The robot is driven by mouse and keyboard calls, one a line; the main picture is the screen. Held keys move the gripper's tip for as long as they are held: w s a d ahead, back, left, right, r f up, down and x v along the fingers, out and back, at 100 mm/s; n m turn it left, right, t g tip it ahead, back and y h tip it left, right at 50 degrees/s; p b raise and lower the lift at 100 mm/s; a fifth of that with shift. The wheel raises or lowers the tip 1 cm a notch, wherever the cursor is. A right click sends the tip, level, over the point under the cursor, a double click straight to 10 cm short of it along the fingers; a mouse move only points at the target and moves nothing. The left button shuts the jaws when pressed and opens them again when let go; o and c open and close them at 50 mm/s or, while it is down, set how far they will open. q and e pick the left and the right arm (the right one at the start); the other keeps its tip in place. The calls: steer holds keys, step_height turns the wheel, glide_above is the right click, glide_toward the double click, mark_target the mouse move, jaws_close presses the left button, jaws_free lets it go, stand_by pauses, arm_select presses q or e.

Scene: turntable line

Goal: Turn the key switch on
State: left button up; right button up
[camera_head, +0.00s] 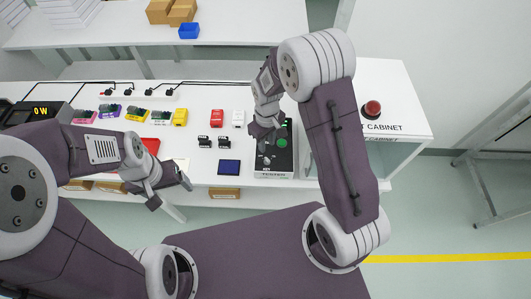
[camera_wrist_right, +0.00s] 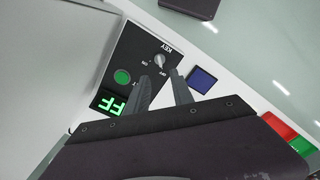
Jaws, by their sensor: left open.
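The key switch (camera_wrist_right: 159,60) is a small pale knob on the black face of the tester box (camera_wrist_right: 135,47), beside ON, OFF and KEY labels. A green button (camera_wrist_right: 122,76) and a lit green display (camera_wrist_right: 108,104) reading "FF", partly covered, are on the same face. In the head view the tester (camera_head: 286,165) stands on the white bench, and my right arm hides part of it. My right gripper (camera_wrist_right: 160,76) is open, its fingertips apart just short of the knob, with nothing between them. My left gripper (camera_head: 171,190) is open and empty at the bench's front edge.
A dark blue panel (camera_head: 229,167) lies left of the tester. A red button (camera_head: 372,109) stands on the cabinet at right. A meter (camera_head: 37,113) reads 0 W at left.

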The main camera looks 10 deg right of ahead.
mark_target(267, 158)
step_height(267, 158, down, 9)
steer(key=shift+s+d+r+p, duration=0.1)
steer(key=shift+r+p, duration=0.05)
steer(key=shift+p, duration=0.65)
steer(key=shift+f, duration=0.25)
jaws_close()
